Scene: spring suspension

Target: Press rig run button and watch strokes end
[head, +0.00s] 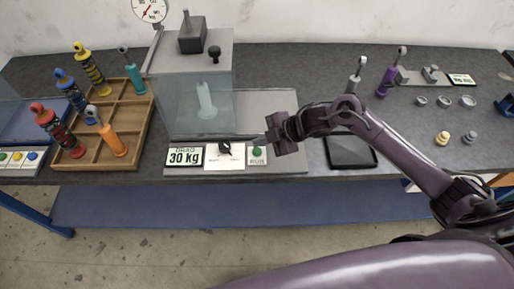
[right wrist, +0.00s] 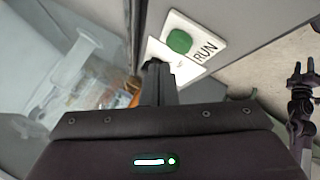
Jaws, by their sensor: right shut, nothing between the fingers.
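The green run button (head: 258,152) sits on a white plate at the right end of the rig's front panel. In the right wrist view the button (right wrist: 179,41) stands beside the word RUN. My right gripper (head: 262,138) is shut and empty, just above the panel. In the right wrist view its fingertips (right wrist: 156,66) appear beside the button plate; contact cannot be told. The test rig (head: 188,112) has clear walls, with a pale damper (head: 206,100) upright inside. A dark two-pronged part (right wrist: 303,85) in the right wrist view may be my left gripper.
A dial gauge (head: 150,9) stands behind the rig. A wooden rack (head: 140,118) of coloured dampers is at left. A dark tray (head: 350,153) lies right of the gripper.

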